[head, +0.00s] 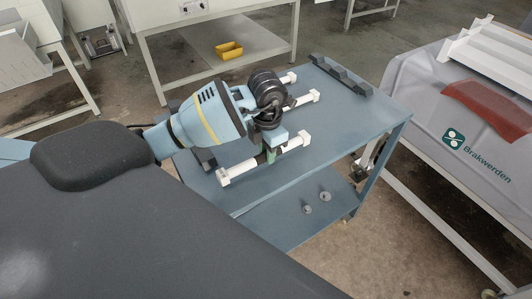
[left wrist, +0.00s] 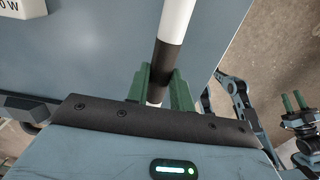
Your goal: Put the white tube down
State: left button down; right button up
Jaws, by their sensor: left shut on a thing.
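My left gripper (head: 268,155) is over the blue cart top (head: 350,112), with its green fingers shut on a white tube (head: 292,145). The left wrist view shows this white tube (left wrist: 176,20) with a black middle band between the green fingers (left wrist: 160,88). The tube lies about level, low over the cart near its front edge; I cannot tell whether it touches the top. Two more white tubes (head: 308,98) (head: 288,79) show behind the gripper, partly hidden by it. My right gripper (left wrist: 292,103) shows at the right of the left wrist view, fingers apart and empty.
A dark rack strip (head: 341,73) stands along the cart's far right edge, and another dark piece (head: 206,158) shows at its left. Two small grey parts (head: 316,202) lie on the lower shelf. A grey-covered table (head: 425,85) stands at right. The cart's right part is clear.

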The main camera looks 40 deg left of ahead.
pick_arm(q)
jog(key=shift+f, duration=0.7)
jog(key=shift+f, duration=0.15)
jog(key=c, duration=1.2)
grip_release()
notch_tip(320, 180, up, 12)
jog(key=shift+p, duration=0.3)
jog(key=shift+d, duration=0.1)
